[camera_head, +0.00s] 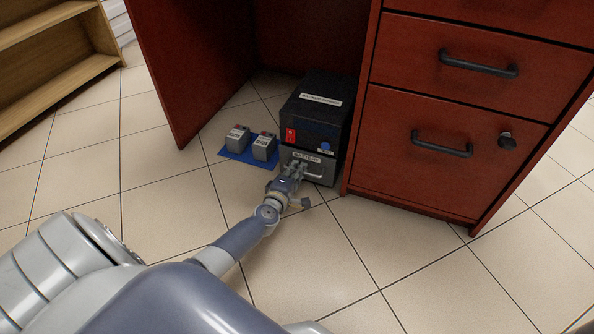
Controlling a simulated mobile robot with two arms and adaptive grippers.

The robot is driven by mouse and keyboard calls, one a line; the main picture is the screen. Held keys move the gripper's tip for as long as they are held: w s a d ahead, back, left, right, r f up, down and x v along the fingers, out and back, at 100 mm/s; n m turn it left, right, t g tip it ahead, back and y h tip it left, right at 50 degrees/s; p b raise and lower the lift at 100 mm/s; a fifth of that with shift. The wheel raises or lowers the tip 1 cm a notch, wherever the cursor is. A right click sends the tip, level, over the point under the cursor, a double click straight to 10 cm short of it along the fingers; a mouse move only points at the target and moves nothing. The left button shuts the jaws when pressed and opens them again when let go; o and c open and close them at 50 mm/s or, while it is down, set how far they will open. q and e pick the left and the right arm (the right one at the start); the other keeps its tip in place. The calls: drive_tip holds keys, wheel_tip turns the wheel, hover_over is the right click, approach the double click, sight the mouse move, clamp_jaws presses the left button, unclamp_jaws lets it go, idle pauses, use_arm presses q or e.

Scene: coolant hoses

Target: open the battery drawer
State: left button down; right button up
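A black backup power unit (321,106) stands on the floor under the red desk. It has a red switch on its front left and a small blue button at its right. The grey battery drawer (326,166), labelled "BATTERY", is at the bottom of its front, with a pale handle (314,176). The drawer looks shut or nearly so. My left gripper (295,168) is right in front of the drawer at the left part of the handle. Its fingers are too small to show whether they grip the handle. My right gripper is not in view.
Two grey batteries (237,137) (264,146) stand on a blue mat (233,156) just left of the unit. The desk's drawer cabinet (400,180) stands close on the right. A wooden shelf (60,80) is at the far left. The tiled floor in front is clear.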

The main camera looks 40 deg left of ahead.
use_arm(q)
drive_tip(key=shift+s, duration=0.1)
drive_tip(key=f+p+v, duration=0.1)
drive_tip(key=v, duration=0.4)
drive_tip(key=f+p+v, duration=0.1)
drive_tip(key=v, duration=0.4)
drive_tip(key=f+v, duration=0.1)
drive_tip(key=v, duration=0.5)
drive_tip(key=shift+s+d+f+p, duration=0.15)
drive_tip(key=shift+s+d+p, duration=0.05)
drive_tip(key=shift+s+p, duration=0.2)
drive_tip(key=shift+s+d, duration=0.1)
drive_tip(key=shift+s, duration=0.25)
drive_tip(key=c, duration=2)
unclamp_jaws()
drive_tip(key=shift+s, duration=0.1)
drive_tip(key=v, duration=0.7)
